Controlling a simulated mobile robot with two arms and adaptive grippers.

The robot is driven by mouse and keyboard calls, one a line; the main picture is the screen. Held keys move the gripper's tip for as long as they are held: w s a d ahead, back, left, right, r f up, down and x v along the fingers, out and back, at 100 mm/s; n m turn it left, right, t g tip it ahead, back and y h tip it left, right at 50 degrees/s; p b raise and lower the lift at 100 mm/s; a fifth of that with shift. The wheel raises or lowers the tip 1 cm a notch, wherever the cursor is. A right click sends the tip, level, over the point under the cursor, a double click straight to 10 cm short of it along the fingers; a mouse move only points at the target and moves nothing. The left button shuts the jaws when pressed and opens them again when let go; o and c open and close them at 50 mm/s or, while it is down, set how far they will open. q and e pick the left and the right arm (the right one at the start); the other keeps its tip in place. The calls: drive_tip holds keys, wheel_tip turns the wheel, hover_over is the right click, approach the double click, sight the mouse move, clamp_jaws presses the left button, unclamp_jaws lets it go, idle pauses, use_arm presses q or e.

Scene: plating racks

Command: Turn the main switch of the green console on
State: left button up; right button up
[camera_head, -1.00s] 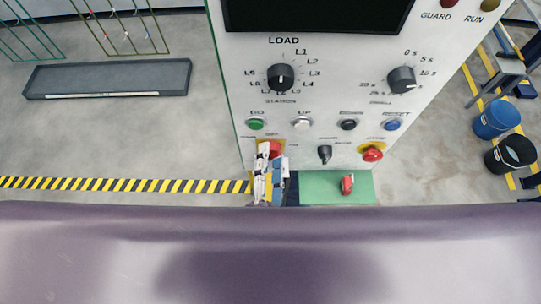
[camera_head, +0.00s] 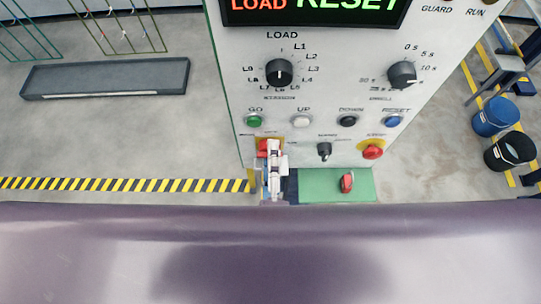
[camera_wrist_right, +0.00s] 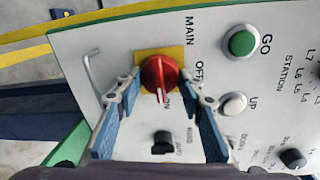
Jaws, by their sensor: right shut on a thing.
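The green console (camera_head: 235,75) has a pale front panel. Its main switch is a red knob on a yellow plate at the panel's lower left; the main switch (camera_wrist_right: 158,73) shows clearly in the wrist view. The knob's white mark points toward the ON label. My right gripper (camera_wrist_right: 158,82) has its two blue-padded fingers on either side of the knob and is shut on it. In the head view, my right gripper (camera_head: 273,148) covers part of the switch. The lit display (camera_head: 310,8) reads LOAD RESET. My left gripper is not in view.
Beside the switch are a small black selector (camera_head: 324,150) and a red knob on yellow (camera_head: 373,152). A green shelf (camera_head: 320,186) with a red object (camera_head: 347,182) juts out below. A bent metal hook (camera_wrist_right: 92,72) is close to the fingers.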

drive_tip(key=shift+r, duration=0.1)
idle(0.5)
drive_tip(key=o, duration=1.2)
drive_tip(key=shift+w, duration=0.1)
drive_tip(key=shift+c, duration=0.2)
